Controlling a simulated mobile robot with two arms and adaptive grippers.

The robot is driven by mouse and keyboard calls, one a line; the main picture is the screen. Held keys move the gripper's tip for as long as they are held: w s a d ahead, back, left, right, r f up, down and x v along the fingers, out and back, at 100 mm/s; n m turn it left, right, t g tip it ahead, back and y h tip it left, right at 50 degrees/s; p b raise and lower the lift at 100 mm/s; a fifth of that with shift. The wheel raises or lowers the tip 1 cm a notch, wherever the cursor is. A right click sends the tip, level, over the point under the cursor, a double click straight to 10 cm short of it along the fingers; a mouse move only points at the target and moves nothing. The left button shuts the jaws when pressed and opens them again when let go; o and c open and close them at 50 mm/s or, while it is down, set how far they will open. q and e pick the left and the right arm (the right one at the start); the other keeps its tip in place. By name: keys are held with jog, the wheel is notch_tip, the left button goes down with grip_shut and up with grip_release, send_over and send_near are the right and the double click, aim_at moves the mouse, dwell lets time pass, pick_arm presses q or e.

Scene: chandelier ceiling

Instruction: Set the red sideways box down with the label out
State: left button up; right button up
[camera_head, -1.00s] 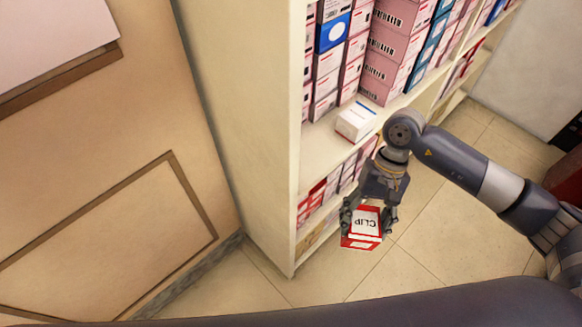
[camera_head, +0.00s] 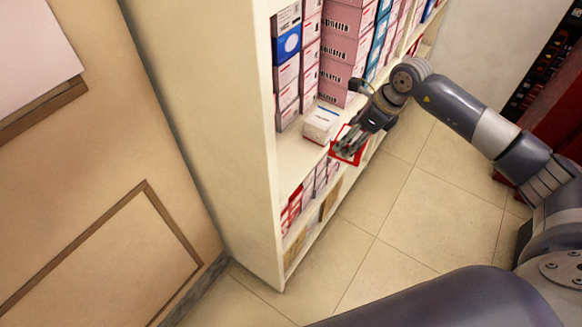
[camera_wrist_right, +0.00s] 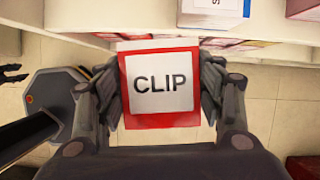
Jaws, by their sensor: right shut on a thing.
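The red box (camera_wrist_right: 160,118) has a white label reading "CLIP" that faces my right wrist camera. My right gripper (camera_wrist_right: 161,88) is shut on it, with a finger on each side. In the head view the red box (camera_head: 337,151) is at the shelf front, partly hidden by my right gripper (camera_head: 351,140). It is close to a white box (camera_head: 321,122) lying on the shelf (camera_head: 291,152). I cannot tell whether the red box touches the shelf.
Stacked pink boxes (camera_head: 343,45) and a blue-and-white box (camera_head: 287,43) fill the shelf behind. More small boxes (camera_head: 291,209) stand on the lower shelf. A brown panelled wall (camera_head: 90,150) is at the left. Open tiled floor (camera_head: 400,215) lies in front.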

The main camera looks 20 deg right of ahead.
jog(key=shift+w+d+r+m, duration=0.25)
jog(key=shift+w+d+m, duration=0.05)
jog(key=shift+m, duration=0.1)
jog(key=shift+w+r, duration=0.1)
jog(key=shift+w, duration=0.05)
jog(key=a+f+p, duration=0.1)
jog(key=a+p, duration=0.1)
jog(key=a, duration=0.3)
jog(key=w+a+f+p, duration=0.1)
jog(key=a+f+p, duration=0.1)
jog(key=a, duration=0.3)
jog(key=w+a+f+p, duration=0.1)
jog(key=a+p, duration=0.2)
jog(key=a, duration=0.2)
jog(key=shift+w+a+f, duration=0.2)
jog(key=shift+a+f, duration=0.05)
jog(key=shift+f, duration=0.45)
jog(key=o, duration=1.2)
pick_arm(q)
notch_tip(320, 180, up, 7)
jog(key=shift+s, duration=0.25)
jog(key=shift+a, duration=0.1)
